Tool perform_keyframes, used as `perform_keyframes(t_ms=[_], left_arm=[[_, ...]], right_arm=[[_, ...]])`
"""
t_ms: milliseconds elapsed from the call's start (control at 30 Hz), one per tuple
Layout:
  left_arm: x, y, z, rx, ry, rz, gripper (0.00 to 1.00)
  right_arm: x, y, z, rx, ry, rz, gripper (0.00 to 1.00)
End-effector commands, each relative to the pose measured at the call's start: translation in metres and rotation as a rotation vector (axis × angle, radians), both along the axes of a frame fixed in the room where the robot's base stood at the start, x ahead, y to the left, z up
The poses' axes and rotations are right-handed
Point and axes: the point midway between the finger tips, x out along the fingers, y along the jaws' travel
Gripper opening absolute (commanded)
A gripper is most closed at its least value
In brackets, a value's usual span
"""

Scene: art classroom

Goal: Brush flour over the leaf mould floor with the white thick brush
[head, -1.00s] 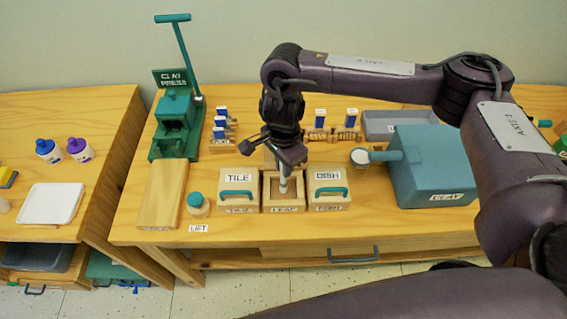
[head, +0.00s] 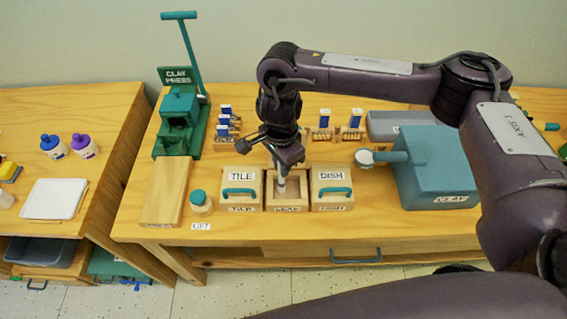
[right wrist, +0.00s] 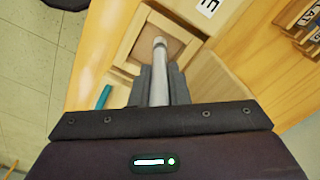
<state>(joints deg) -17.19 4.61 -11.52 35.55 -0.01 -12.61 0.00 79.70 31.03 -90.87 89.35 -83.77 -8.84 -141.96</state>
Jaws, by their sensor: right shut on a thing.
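The leaf mould (head: 287,204) is an open wooden box between the closed tile mould (head: 241,188) and dish mould (head: 330,188). My right gripper (head: 281,171) is shut on the white thick brush (head: 281,186), which points down with its tip in or just over the leaf mould. In the right wrist view the brush (right wrist: 159,75) runs between the fingers (right wrist: 158,88) toward the mould's brown floor (right wrist: 157,47). Whether the tip touches the floor cannot be told. No flour on the floor can be made out. My left gripper is not in view.
Stamps (head: 322,125) stand behind the moulds.

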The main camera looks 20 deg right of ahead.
Motion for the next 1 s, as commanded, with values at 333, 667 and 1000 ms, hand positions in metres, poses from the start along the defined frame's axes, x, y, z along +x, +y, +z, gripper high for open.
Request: perform_keyframes(t_ms=[333,667,1000], left_arm=[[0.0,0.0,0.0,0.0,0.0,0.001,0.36],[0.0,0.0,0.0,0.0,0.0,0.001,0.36],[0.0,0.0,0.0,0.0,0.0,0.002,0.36]], right_arm=[[-0.001,0.0,-0.001,0.003,0.002,0.001,0.0],[-0.004,-0.009,-0.001,0.001,0.003,0.001,0.0],[-0.006,-0.018,0.001,0.0,0.002,0.0,0.0]])
